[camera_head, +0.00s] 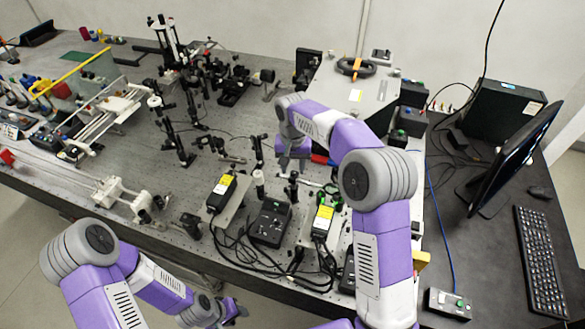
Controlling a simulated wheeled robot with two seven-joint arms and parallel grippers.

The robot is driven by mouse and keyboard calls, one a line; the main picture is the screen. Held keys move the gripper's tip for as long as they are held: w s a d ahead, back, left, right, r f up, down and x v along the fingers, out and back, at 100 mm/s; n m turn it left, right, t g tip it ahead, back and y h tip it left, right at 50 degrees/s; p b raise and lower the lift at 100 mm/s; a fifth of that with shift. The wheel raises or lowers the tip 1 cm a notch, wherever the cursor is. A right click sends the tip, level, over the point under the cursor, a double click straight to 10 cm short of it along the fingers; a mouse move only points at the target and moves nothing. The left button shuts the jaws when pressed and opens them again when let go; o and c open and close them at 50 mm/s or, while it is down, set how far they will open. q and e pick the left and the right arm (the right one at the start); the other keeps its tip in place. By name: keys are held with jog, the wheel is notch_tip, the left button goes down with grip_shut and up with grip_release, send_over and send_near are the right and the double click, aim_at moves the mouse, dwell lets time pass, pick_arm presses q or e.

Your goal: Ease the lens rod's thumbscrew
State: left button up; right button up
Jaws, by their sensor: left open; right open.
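Several black optical posts stand on the perforated bench (130,190). Another post (183,148) stands further left. I cannot tell which is the lens rod, and its thumbscrew is too small to make out. My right gripper is open and points down over the bench among the posts, partly hidden by its own wrist. I cannot tell whether it touches anything. My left gripper (236,310) is open, low in front of the bench's front edge, away from the posts.
Two yellow-labelled boxes (221,193) (322,221) and a black controller (271,223) with loose cables sit at the front. A large grey box (350,95) stands behind my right arm. A monitor (515,145) and keyboard (541,262) are at right.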

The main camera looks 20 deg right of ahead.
jog(key=shift+s+f, duration=0.1)
jog(key=shift+f, duration=0.65)
grip_shut()
